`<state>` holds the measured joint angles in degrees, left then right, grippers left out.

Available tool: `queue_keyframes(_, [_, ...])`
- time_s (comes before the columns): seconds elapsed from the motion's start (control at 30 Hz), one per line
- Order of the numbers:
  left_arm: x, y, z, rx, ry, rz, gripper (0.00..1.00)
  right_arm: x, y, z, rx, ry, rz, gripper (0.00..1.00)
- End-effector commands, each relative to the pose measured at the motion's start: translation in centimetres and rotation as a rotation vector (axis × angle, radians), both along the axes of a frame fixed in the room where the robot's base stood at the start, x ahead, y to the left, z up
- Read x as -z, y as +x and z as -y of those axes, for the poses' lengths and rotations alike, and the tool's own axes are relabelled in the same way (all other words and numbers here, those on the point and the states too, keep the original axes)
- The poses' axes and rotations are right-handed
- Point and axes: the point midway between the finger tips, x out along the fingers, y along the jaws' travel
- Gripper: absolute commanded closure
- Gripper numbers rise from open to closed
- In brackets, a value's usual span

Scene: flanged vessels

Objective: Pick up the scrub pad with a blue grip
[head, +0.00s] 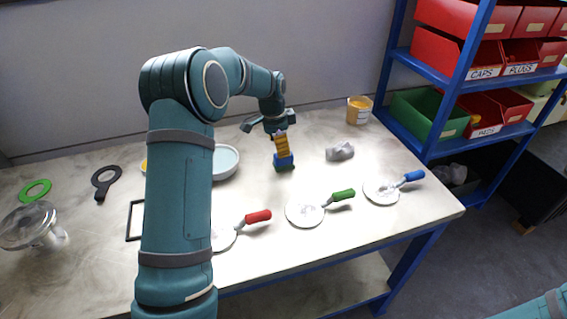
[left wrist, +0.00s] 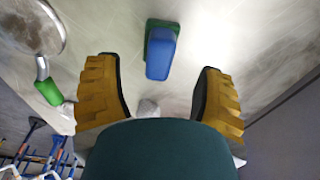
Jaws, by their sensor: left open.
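The scrub pad (head: 284,162) lies on the bench, with its blue grip facing up. In the left wrist view, the blue grip (left wrist: 160,55) sits on a green pad, and the pad shows along its upper and left edges. My left gripper (head: 281,144) is above the scrub pad, with its yellow fingers hiding part of it. In the left wrist view, the fingers (left wrist: 160,85) are spread wide and empty, and the grip shows in the gap ahead of them. My right gripper is out of view.
Round flat tools with red (head: 258,216), green (head: 343,195) and blue (head: 414,176) handles lie along the front. A grey lump (head: 340,151) and a yellow cup (head: 359,110) stand right of the pad, a bowl (head: 226,160) left. A blue shelf (head: 399,133) borders the bench.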

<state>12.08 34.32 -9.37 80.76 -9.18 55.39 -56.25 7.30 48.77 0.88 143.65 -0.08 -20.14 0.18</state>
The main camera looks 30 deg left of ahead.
Motion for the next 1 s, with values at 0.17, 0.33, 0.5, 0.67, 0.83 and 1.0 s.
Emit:
queue_keyframes(0.17, [0.8, 0.1, 0.1, 0.0, 0.0, 0.0, 0.31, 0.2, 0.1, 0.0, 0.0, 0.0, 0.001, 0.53])
queue_keyframes(0.33, [2.7, 0.6, 0.6, 0.0, 0.0, -0.001, 0.31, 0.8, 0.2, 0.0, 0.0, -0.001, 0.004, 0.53])
queue_keyframes(0.5, [5.0, 1.0, 0.9, -0.001, -0.001, -0.001, 0.31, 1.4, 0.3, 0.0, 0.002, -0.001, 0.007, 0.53])
queue_keyframes(0.67, [5.5, 1.1, 0.9, -0.001, -0.001, 0.001, 0.31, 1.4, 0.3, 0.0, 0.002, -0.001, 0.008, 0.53])
queue_keyframes(0.83, [5.4, 1.1, 0.9, -0.001, -0.001, 0.001, 0.4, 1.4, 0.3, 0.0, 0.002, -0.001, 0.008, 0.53])
queue_keyframes(1.0, [5.4, 1.1, 0.9, -0.001, -0.001, 0.001, 1.0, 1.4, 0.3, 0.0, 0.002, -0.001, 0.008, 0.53])
